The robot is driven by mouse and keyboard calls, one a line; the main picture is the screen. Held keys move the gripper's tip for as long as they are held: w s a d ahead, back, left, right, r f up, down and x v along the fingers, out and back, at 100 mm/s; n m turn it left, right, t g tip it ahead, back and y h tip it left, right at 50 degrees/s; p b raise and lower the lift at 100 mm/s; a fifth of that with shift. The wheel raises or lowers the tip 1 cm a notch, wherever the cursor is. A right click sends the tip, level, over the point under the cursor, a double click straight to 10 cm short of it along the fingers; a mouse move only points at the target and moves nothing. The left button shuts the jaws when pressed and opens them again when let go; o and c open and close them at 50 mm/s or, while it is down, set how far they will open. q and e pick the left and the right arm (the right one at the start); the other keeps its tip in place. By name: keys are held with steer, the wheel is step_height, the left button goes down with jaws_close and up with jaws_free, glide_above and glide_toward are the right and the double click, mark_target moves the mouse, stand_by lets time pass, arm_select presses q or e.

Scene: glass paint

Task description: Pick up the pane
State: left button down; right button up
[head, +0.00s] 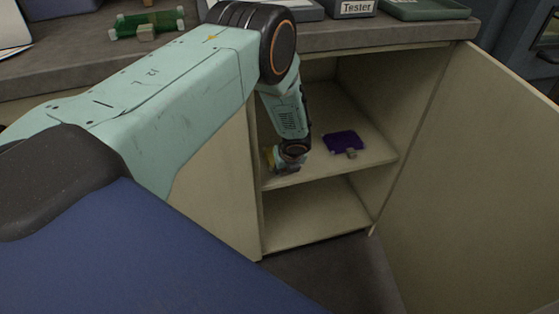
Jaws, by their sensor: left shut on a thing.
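My left arm reaches into the open cabinet, and my left gripper (284,170) is low over the upper shelf, at its left side. It is shut on a yellow pane (269,157), mostly hidden behind the gripper and wrist, with only a sliver showing. I cannot tell whether this pane touches the shelf. A dark purple pane (343,140) with a small tan block (351,153) at its front edge lies on the same shelf, to the right of the gripper and apart from it. My right gripper is out of view.
The cabinet's shelf (375,152) has free room around the purple pane. The open door (480,190) stands at the right. On the countertop (60,68) above are a green glass piece (165,20), a "Tester" box (352,9) and a green tray (425,10).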

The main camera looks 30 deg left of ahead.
arm_select(q)
steer(key=shift+r, duration=0.1)
step_height(320, 180, up, 4)
steer(key=shift+s+d+f+p, duration=0.1)
steer(key=shift+d+f+p, duration=0.05)
steer(key=shift+p, duration=0.75)
steer(key=s+d+r+p, duration=0.2)
steer(key=s+d, duration=0.9)
steer(key=d, duration=0.2)
steer(key=shift+s+d+r, duration=0.2)
steer(key=shift+s+r, duration=0.05)
steer(key=shift+r, duration=0.1)
